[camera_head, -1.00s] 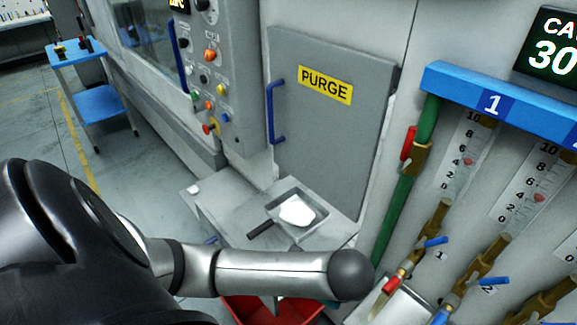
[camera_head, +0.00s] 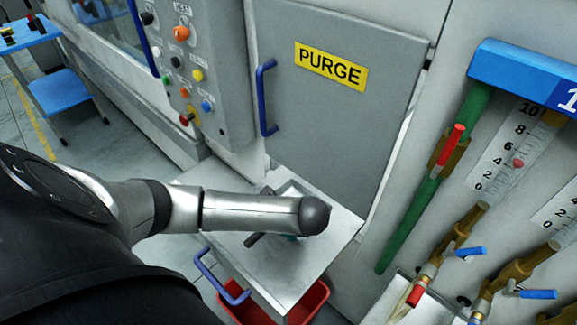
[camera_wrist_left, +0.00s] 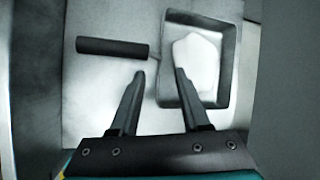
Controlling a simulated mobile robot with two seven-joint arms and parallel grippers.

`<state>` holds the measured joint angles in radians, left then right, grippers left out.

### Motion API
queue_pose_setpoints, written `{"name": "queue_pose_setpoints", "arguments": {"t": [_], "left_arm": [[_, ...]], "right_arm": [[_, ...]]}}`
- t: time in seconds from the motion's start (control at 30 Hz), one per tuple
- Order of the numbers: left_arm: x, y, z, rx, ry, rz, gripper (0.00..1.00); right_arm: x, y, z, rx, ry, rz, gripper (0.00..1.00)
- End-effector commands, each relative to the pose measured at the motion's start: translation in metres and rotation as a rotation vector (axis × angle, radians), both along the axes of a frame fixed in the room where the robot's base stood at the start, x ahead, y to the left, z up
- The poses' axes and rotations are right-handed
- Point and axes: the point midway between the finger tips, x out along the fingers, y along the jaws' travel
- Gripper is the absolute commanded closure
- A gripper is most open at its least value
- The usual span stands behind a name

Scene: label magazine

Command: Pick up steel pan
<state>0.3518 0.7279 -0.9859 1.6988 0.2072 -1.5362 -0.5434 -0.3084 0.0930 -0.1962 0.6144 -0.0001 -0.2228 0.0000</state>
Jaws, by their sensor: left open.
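The steel pan (camera_wrist_left: 230,70) is a shallow square pan with a pale lump (camera_wrist_left: 197,62) in it, lying on a light metal shelf. Its dark handle (camera_wrist_left: 112,47) points left in the left wrist view. In the head view my arm covers most of the pan; a bit of its rim (camera_head: 290,187) and the handle's end (camera_head: 254,240) show. My left gripper (camera_wrist_left: 160,73) is open and empty above the shelf. Its fingertips appear just below the handle and over the pan's left side; I cannot tell their height. My right gripper is not in view.
The shelf (camera_head: 325,250) stands before a grey door marked PURGE (camera_head: 330,66) with a blue handle (camera_head: 265,98). A red bin (camera_head: 312,298) sits below. Pipes and valves (camera_head: 440,165) are at the right, a button panel (camera_head: 185,75) at the left.

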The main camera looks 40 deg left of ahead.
Motion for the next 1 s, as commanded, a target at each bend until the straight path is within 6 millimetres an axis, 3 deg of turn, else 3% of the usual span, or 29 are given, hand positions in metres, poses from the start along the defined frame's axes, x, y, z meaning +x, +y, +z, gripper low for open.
{"name": "queue_pose_setpoints", "arguments": {"t": [0.3, 0.6, 0.97, 1.0], "left_arm": [[0.005, 0.010, -0.021, -0.001, -0.001, 0.001, 0.53], [0.013, 0.026, -0.056, -0.002, -0.001, 0.000, 0.53], [0.015, 0.030, -0.061, -0.003, -0.002, -0.001, 0.53], [0.015, 0.030, -0.061, -0.003, -0.002, -0.001, 0.58]], "right_arm": [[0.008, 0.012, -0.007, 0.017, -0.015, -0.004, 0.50], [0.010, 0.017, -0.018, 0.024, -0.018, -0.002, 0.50], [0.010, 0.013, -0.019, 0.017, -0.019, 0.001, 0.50], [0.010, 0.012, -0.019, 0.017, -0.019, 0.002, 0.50]]}}
